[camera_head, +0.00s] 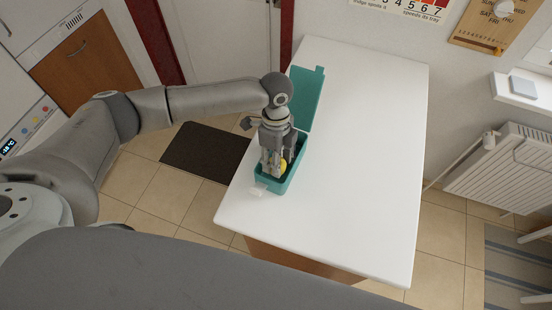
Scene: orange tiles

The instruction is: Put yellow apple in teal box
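The teal box (296,178) stands on the white table near its left edge. Its lid (307,95) is open and tilts up behind it. My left gripper (272,169) points down at the box's opening. The yellow apple (283,166) shows partly beside the gripper fingers, within the box's outline. The fingers and the box wall hide much of it. I cannot tell whether the fingers touch the apple or are apart from it. My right gripper is not in view.
The white table (368,150) is clear to the right of the box. A dark mat (205,152) lies on the floor left of the table. A radiator (505,170) is on the right wall.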

